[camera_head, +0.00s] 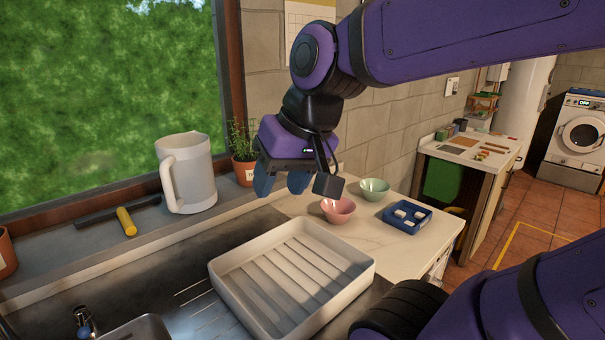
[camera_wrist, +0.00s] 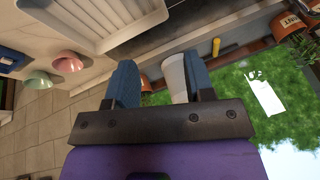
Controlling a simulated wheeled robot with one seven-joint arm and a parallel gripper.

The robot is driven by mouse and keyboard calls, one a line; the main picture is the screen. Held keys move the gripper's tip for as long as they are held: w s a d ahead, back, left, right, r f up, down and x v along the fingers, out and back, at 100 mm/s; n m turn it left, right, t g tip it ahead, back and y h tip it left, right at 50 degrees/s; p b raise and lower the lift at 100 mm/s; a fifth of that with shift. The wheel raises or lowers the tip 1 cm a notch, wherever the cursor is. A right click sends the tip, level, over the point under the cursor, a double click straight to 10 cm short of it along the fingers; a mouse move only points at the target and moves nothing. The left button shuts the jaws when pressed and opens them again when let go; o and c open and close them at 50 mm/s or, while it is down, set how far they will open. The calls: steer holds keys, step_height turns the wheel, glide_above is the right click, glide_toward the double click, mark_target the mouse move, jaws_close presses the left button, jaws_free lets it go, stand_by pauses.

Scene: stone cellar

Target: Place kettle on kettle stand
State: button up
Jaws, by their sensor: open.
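A pale grey jug-like kettle (camera_head: 194,170) with a large side handle stands upright on the window sill. My gripper (camera_head: 281,184) is open and empty, to the right of the kettle and apart from it, with its blue fingers pointing down. In the wrist view the kettle (camera_wrist: 174,76) shows between the two fingers of my gripper (camera_wrist: 161,78), partly hidden by them. I cannot make out a kettle stand for certain in either view.
A large ribbed off-white tray (camera_head: 362,268) lies on the counter below. Pink (camera_head: 338,210) and green (camera_head: 373,190) bowls and a blue tray (camera_head: 424,216) stand to the right. A potted plant (camera_head: 243,166) and a yellow-handled tool (camera_head: 126,222) flank the kettle on the sill.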

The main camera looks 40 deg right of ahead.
steer(key=shift+o, duration=0.3)
steer(key=shift+s+d+r+n+t+h, duration=0.15)
steer(key=shift+s+d+r+n+h, duration=0.1)
steer(key=shift+s+d+n+h, duration=0.25)
steer(key=shift+s+d+r+n+t+h, duration=0.15)
steer(key=shift+s+d+r+n+h, duration=0.15)
steer(key=shift+s+d+n, duration=0.4)
steer(key=w+a+f+m+g+y, duration=0.2)
steer(key=w+a+f+m+y, duration=0.1)
steer(key=w+a+m+y, duration=0.35)
steer(key=m+t+y, duration=0.3)
steer(key=m+t, duration=0.3)
steer(key=m, duration=1.5)
glide_toward(172, 207)
steer(key=shift+n, duration=0.25)
steer(key=w, duration=0.1)
steer(key=w+a, duration=0.2)
steer(key=w, duration=0.1)
steer(key=shift+w, duration=0.1)
steer(key=x, duration=0.4)
steer(key=shift+a+r, duration=0.25)
steer(key=shift+a, duration=0.25)
steer(key=shift+w+a+f, duration=0.2)
steer(key=shift+w+a, duration=0.1)
steer(key=shift+w, duration=0.05)
steer(key=shift+r, duration=0.1)
jaws_close()
